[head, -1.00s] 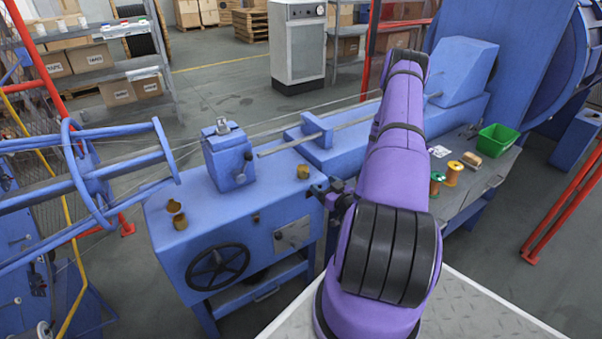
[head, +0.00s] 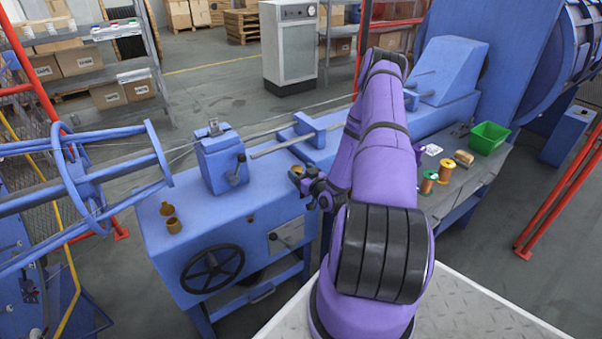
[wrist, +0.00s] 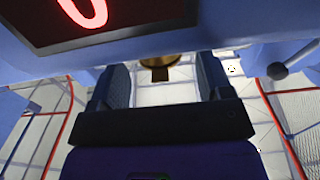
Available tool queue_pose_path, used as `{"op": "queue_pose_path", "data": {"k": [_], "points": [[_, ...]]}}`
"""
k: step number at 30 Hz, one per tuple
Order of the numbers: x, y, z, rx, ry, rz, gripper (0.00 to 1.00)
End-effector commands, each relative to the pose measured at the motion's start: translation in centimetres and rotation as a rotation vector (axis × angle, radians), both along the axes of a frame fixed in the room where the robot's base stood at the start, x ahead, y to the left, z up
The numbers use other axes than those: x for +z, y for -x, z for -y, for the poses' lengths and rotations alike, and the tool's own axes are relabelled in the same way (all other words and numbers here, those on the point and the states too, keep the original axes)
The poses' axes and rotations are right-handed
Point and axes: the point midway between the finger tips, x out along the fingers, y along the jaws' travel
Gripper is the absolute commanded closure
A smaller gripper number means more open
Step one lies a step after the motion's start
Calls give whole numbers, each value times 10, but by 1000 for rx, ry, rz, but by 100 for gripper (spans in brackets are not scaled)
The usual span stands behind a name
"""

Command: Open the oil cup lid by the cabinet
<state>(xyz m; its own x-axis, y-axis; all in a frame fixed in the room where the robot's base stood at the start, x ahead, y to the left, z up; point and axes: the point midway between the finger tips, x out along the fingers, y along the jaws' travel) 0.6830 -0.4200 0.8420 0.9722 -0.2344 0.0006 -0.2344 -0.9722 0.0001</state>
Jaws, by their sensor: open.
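A brass oil cup (head: 296,171) stands at the right end of the blue machine housing's top, partly hidden by my gripper. In the wrist view a brass part (wrist: 160,66) shows between the two fingers, with space on both sides. My gripper (wrist: 162,82) is open and not closed on it; in the head view my gripper (head: 303,178) is right at the cup. A second brass oil cup (head: 173,225) stands at the left of the same top, with a brass piece raised at its upper left. Whether the right cup's lid is shut is hidden.
A blue block with a lever (head: 222,160) stands between the cups. A handwheel (head: 212,268) is on the housing front. A bench at right holds spools (head: 428,181) and a green bin (head: 489,137). A grey cabinet (head: 292,50) stands behind. A dark panel with red marking (wrist: 80,18) shows in the wrist view.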

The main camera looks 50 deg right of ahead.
Motion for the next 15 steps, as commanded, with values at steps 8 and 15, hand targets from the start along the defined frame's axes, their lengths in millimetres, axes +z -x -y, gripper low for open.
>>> {"op": "queue_pose_path", "data": {"k": [8, 15], "points": [[0, -3, 0, 1, 0, 0, 28], [0, -2, 0, 1, 0, 0, 74]]}}
